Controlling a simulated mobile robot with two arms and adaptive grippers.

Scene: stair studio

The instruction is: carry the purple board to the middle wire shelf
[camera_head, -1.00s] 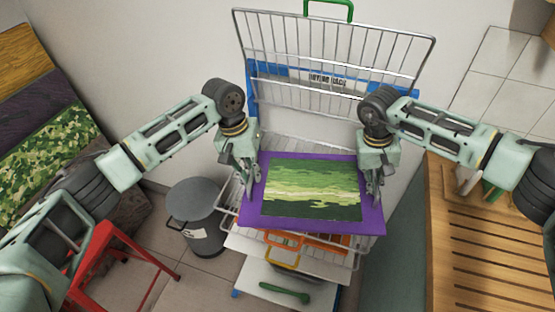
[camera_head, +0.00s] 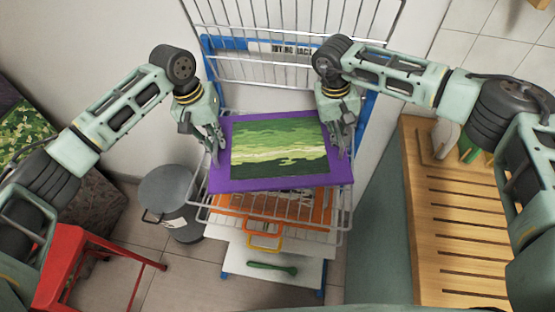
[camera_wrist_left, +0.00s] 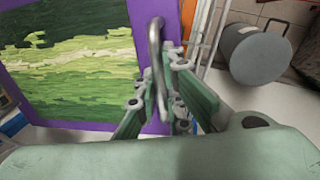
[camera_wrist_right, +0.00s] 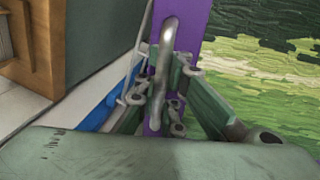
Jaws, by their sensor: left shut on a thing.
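The purple board (camera_head: 222,184) carries a green landscape painting on its top face and is held between my two grippers, in front of the wire drying rack (camera_head: 300,85). Wire shelves (camera_head: 215,217) of the rack show below the board. The board hides part of them.
An orange board (camera_head: 315,208) lies on a shelf under the purple one. A green tool (camera_head: 272,266) lies on a lower white surface. A grey bin (camera_head: 170,190) and a red stool (camera_head: 75,255) stand left. A slatted wooden bench (camera_head: 455,230) stands right.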

